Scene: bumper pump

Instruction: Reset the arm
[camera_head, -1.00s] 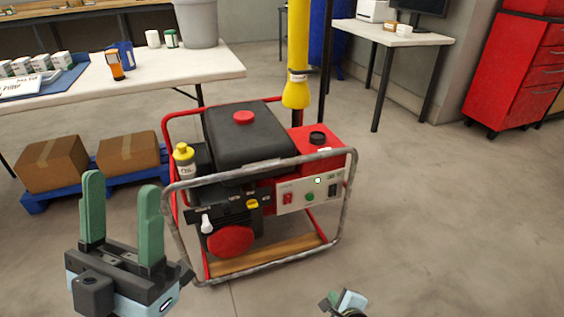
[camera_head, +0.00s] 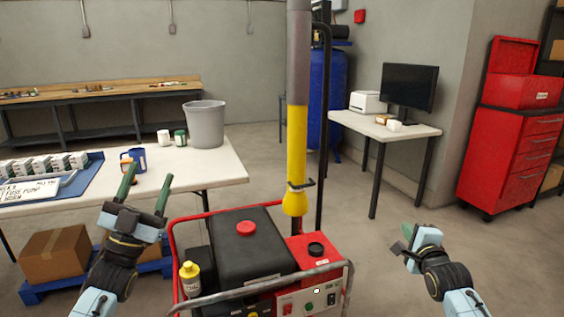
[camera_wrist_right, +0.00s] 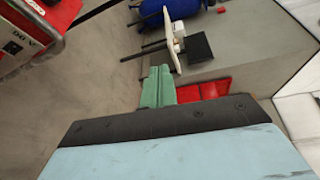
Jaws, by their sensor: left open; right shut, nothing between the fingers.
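My left gripper (camera_head: 148,179) is in the head view at left, open and empty, with its two green fingers pointing up. It overlaps the front of the white table in the picture. My right gripper (camera_head: 403,242) is at the right, over open floor and apart from the generator. In the right wrist view its green fingers (camera_wrist_right: 158,87) are together with nothing between them. The red-framed generator (camera_head: 246,246) with a black tank and red cap stands between my two arms. Its lower part is cut off by the picture's bottom edge.
A yellow bottle (camera_head: 190,277) is at the generator's left side. A yellow-and-grey hanging tube (camera_head: 298,130) comes down behind it. The white table (camera_head: 215,172) holds a grey bucket (camera_head: 205,124) and small boxes. A desk (camera_head: 385,130) and red tool cabinet (camera_head: 512,150) stand right.

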